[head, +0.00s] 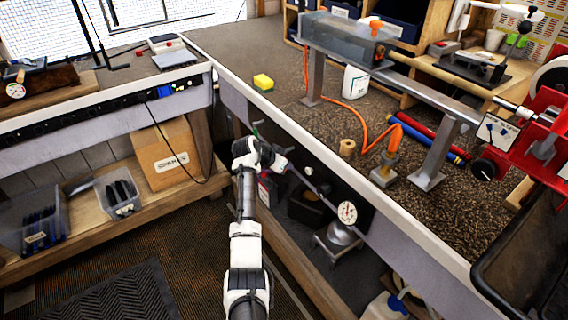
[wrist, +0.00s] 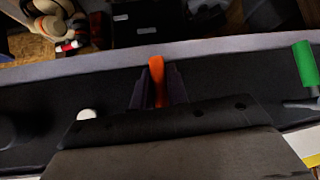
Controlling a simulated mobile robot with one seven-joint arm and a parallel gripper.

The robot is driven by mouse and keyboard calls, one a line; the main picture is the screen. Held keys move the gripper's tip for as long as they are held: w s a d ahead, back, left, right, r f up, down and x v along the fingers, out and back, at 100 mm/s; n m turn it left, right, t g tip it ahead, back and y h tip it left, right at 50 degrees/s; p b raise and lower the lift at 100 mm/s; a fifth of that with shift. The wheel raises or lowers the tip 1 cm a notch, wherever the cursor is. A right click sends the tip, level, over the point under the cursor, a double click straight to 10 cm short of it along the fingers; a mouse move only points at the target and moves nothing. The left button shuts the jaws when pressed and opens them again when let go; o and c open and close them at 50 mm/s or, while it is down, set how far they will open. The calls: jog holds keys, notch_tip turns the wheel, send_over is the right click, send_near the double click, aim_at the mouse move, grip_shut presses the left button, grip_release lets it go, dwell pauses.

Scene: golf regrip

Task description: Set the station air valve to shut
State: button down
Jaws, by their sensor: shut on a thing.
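My gripper (wrist: 158,95) is shut on an orange lever (wrist: 157,72), which stands up between the two fingers in the wrist view. The lever is on the dark front panel (wrist: 230,70) below the bench edge. A green handle (wrist: 304,64) sticks out of the same panel to the right, apart from my gripper. I cannot tell by a label which of the two is the station air valve. In the head view my gripper (head: 262,152) is at the bench front, its fingers and the orange lever hidden by my wrist. The green handle (head: 256,130) shows just beyond it.
A white knob (wrist: 87,114) sits on the panel. The bench top (head: 230,50) above holds a yellow sponge (head: 263,81) and an orange hose (head: 350,110). A dial gauge (head: 347,212) stands below, right of my arm. A cardboard box (head: 168,152) is on the left shelf.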

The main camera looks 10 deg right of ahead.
dwell(0.3)
jog(key=c, duration=1.4)
grip_release()
jog(key=b+v, duration=0.3)
jog(key=v, duration=1)
jog(key=shift+s+a+r, duration=0.15)
jog(key=shift+a+r, duration=0.05)
jog(key=shift+r, duration=0.1)
